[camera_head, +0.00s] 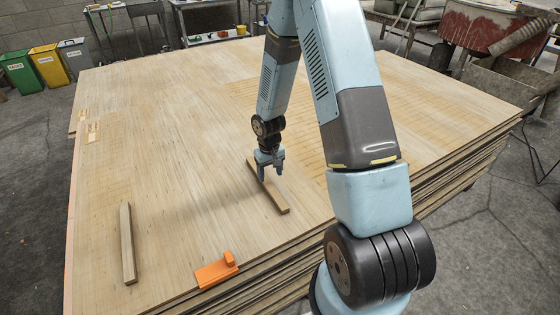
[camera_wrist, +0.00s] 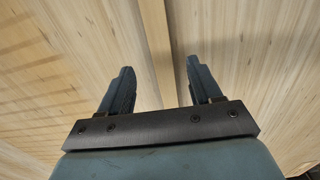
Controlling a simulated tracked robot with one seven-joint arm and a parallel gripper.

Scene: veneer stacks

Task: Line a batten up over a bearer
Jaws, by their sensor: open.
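Two wooden strips lie on the top veneer sheet (camera_head: 180,130); I cannot tell which is the batten and which the bearer. One strip (camera_head: 272,195) lies under my gripper (camera_head: 270,172) near the middle of the sheet, slanting down to the right. The other strip (camera_head: 127,243) lies apart at the front left. In the wrist view my gripper (camera_wrist: 159,68) is open, and a strip (camera_wrist: 157,35) runs lengthwise between its two fingers, with a gap on each side. Nothing is gripped. The strip's near end is hidden by my gripper body.
An orange stop-like block (camera_head: 217,270) sits at the sheet's front edge, between the strips. Small pale wooden pieces (camera_head: 92,130) lie at the left edge. Green (camera_head: 22,72), yellow and grey bins stand on the floor behind. The sheet's left middle is clear.

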